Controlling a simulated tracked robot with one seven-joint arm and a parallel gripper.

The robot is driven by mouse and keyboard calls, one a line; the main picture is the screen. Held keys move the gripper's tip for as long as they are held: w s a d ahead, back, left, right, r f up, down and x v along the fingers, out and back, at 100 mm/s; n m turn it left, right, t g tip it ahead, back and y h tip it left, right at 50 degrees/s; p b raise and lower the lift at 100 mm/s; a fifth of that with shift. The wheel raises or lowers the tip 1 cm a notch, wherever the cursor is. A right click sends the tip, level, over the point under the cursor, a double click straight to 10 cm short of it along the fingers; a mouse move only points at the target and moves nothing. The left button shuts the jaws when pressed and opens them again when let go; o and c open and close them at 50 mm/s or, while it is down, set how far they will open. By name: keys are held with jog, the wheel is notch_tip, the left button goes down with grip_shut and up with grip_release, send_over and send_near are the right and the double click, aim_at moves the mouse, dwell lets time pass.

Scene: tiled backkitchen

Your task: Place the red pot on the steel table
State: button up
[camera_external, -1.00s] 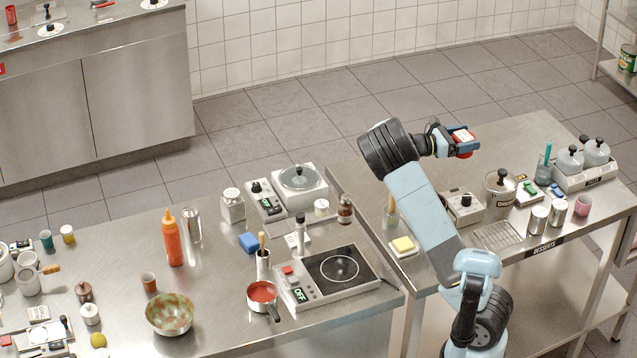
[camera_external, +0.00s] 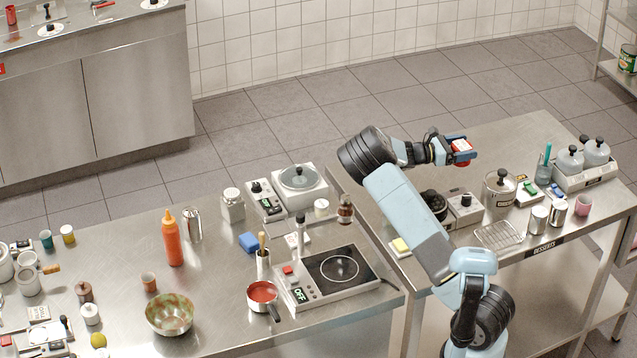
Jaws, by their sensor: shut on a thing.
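My gripper (camera_external: 467,152) is shut on a small red thing with a white top, which I take to be the red pot (camera_external: 461,158). It is over the far part of the right steel table (camera_external: 522,143); I cannot tell its exact height above the top. The gripper's fingers partly hide the pot. A second steel table (camera_external: 120,215) adjoins on the left. A small saucepan (camera_external: 263,296) with red contents stands on that left table.
The right table's far part is bare. A hot plate (camera_external: 335,272) is on the left table.

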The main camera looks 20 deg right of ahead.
jog(key=w+f, duration=0.2)
jog(key=w+d+f, duration=0.1)
jog(key=w+f, duration=0.1)
jog(key=w+d+f, duration=0.1)
jog(key=w+f, duration=0.1)
jog(key=shift+d+f, duration=0.15)
jog(key=shift+f, duration=1.65)
jog(key=shift+f, duration=0.1)
jog(key=o, duration=1.2)
jog(key=a, duration=0.4)
jog(key=w+a, duration=0.1)
jog(key=a, duration=0.3)
jog(key=w+a, duration=0.1)
jog(key=a, duration=0.2)
jog(key=shift+a, duration=0.4)
